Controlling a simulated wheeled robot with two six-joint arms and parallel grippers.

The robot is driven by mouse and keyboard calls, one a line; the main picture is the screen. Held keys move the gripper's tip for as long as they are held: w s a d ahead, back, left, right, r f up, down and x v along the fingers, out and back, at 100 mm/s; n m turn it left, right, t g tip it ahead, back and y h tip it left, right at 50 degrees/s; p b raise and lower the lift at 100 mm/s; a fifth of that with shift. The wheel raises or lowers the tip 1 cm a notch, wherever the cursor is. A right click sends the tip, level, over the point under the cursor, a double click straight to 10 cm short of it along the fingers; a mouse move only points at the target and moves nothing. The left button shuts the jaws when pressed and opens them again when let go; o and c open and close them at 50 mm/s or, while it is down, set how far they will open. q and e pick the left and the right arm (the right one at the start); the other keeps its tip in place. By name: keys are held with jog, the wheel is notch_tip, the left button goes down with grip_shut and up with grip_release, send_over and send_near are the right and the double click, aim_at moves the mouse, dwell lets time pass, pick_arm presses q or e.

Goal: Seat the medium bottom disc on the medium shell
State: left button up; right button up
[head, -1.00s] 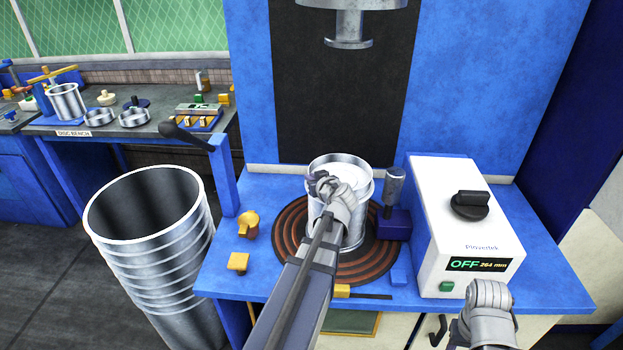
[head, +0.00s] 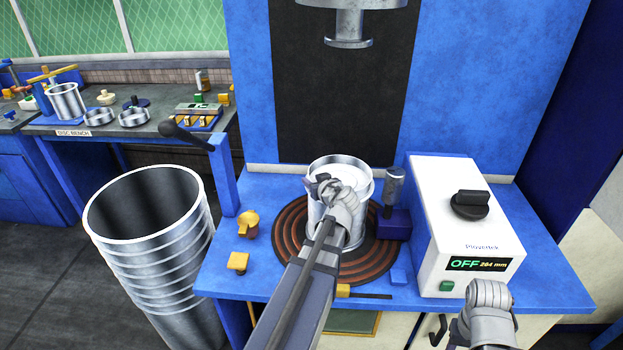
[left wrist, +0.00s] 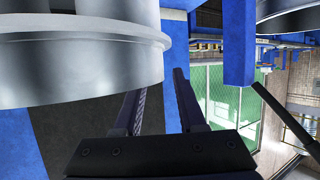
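The medium shell (head: 352,231), a bright metal cylinder, stands upright on the ringed round plate. At its top is a shiny rimmed piece with a pale round face (head: 350,172), apparently the medium bottom disc. The joint between them is partly hidden by my arm, so I cannot tell how it sits. My left gripper (head: 320,185) is at the near left side of the shell's upper part. In the left wrist view its fingers (left wrist: 158,85) are apart with nothing between them, and the stepped metal cylinder (left wrist: 70,75) is beside them. My right gripper's fingers do not show.
The ringed plate (head: 290,245) lies on a blue table (head: 225,275). A press head (head: 348,25) hangs above. A tall ribbed metal pail stack (head: 150,265) stands left.

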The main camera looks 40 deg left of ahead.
pick_arm(q)
jog(key=p+v, duration=0.2)
jog(key=v, duration=0.4)
jog(key=shift+s+d, duration=0.1)
jog(key=shift+s, duration=0.05)
dwell(0.6)
